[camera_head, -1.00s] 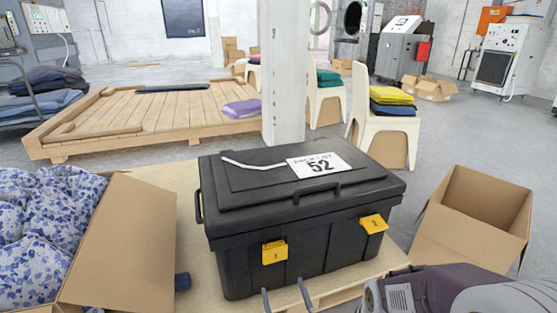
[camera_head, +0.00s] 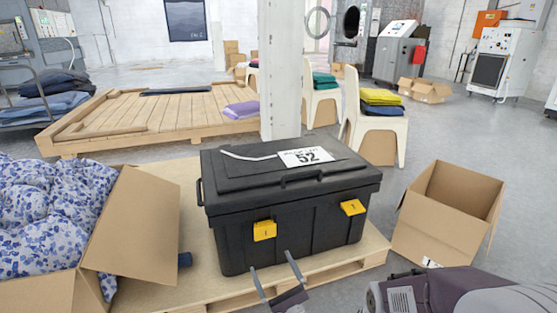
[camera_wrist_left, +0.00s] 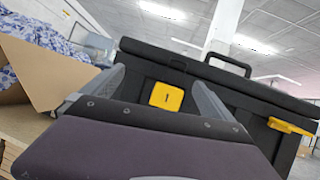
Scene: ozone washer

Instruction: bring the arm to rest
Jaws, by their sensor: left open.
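My left gripper (camera_head: 270,261) shows at the bottom middle of the head view, its two grey fingers spread apart with nothing between them. It is in front of a closed black lidded box (camera_head: 290,235) with a white label reading 52 and two yellow latches. I cannot tell whether the fingertips touch the box. A purple-grey arm link of mine fills the lower right of the head view. My right gripper is not in view.
The box stands on a wooden pallet (camera_head: 340,266). A carton of blue-patterned fabric (camera_head: 135,228) is on the left, and an open empty carton (camera_head: 450,215) on the right. A white post (camera_head: 280,70) and chairs with folded cloth (camera_head: 381,130) stand behind.

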